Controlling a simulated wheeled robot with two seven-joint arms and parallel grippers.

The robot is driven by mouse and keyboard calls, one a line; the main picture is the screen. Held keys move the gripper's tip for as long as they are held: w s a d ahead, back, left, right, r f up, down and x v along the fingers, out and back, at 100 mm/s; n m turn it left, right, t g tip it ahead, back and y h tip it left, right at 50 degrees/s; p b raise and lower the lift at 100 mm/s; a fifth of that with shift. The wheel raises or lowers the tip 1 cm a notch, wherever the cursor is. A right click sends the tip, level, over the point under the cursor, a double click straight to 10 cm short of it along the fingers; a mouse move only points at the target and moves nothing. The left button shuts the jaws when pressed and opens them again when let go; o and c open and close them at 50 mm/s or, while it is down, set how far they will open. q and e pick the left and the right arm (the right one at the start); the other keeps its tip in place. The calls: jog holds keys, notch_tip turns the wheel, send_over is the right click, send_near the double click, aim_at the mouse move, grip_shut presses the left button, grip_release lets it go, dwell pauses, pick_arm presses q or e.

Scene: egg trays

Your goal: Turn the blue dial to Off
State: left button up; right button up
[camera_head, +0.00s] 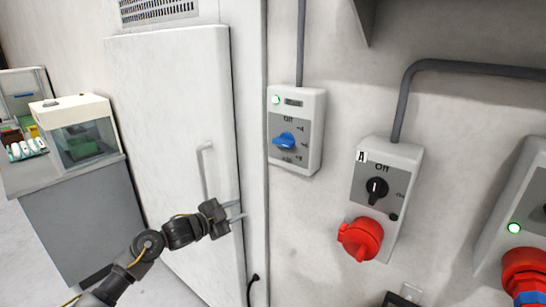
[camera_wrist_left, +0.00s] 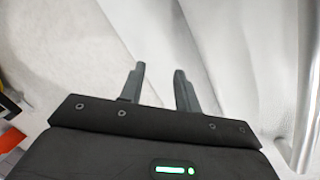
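The blue dial (camera_head: 285,140) sits on a white wall box (camera_head: 312,112) with a grey face plate. "Off" is printed above the dial, other marks stand around its right and lower side, and a small green light glows at the top left. The dial's pointer lies roughly sideways, not up at Off. My left gripper (camera_head: 239,211) is below and left of the box, in front of the white door, apart from the dial. In the left wrist view my left gripper (camera_wrist_left: 158,85) has its two fingers apart with nothing between them. My right gripper is not in view.
A second box (camera_head: 405,160) with a black knob and red socket (camera_head: 360,238) hangs to the right. Another box (camera_head: 500,215) is at the far right edge. The white door (camera_head: 170,120) has a handle (camera_head: 202,170) near my gripper. A grey cabinet (camera_head: 85,215) stands left.

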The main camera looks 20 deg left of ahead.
pick_arm(q)
jog(key=s+d+r+m+h, duration=0.1)
jog(key=s+r+m, duration=0.1)
jog(key=r, duration=0.4)
jog(key=s+d+r+m+h+b, duration=0.1)
jog(key=r+m, duration=0.2)
jog(key=r, duration=0.3)
jog(key=s+d+r+m+h, duration=0.2)
jog(key=r, duration=0.4)
jog(key=m+g+h, duration=0.1)
jog(key=m, duration=0.5)
send_near(279, 144)
jog(key=p+x, duration=0.2)
jog(key=x, duration=0.5)
jog(key=shift+w+r+p, duration=0.2)
jog(key=shift+p, duration=0.1)
jog(key=shift+w+d+f, duration=0.1)
jog(key=shift+w+d, duration=0.4)
jog(key=shift+c, duration=0.2)
grip_shut()
